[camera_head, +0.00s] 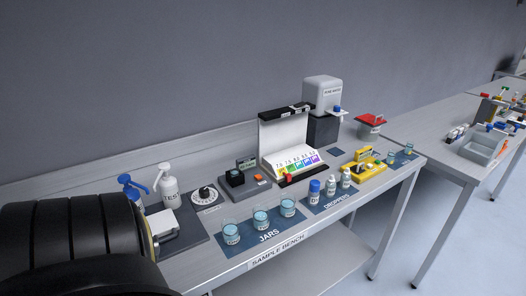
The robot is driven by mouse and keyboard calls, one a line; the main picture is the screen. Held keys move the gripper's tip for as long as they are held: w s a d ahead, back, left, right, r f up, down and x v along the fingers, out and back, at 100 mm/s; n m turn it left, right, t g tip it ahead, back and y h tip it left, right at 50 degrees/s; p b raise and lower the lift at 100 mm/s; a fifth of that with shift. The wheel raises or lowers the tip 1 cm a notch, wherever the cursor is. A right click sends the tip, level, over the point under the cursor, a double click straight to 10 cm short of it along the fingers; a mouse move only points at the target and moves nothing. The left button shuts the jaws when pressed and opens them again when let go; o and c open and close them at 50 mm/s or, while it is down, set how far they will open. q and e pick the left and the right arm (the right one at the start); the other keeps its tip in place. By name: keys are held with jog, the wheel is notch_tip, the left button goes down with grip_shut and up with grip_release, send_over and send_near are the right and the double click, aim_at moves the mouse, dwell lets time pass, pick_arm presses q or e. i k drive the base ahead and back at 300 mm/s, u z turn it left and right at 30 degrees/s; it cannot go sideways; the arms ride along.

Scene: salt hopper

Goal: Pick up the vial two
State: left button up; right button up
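Two small clear containers with bluish contents, likely vials, stand near the right end of the sample bench (300,250). One is the nearer container (391,158), and the other is the farther container (408,149). They are upright on a dark mat. Their labels are too small to read, so I cannot tell which is vial two. Neither of my grippers is in view.
Several jars (260,219) stand on the front mat, with dropper bottles (331,185) to their right. A yellow tray (364,168) sits left of the small containers. A white backdrop stand (284,140) and grey dispenser (322,95) rise behind. The bench's left end is hidden.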

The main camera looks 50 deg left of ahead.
aim_at(235, 171)
jog(key=i, duration=2)
jog(key=u, duration=2.95)
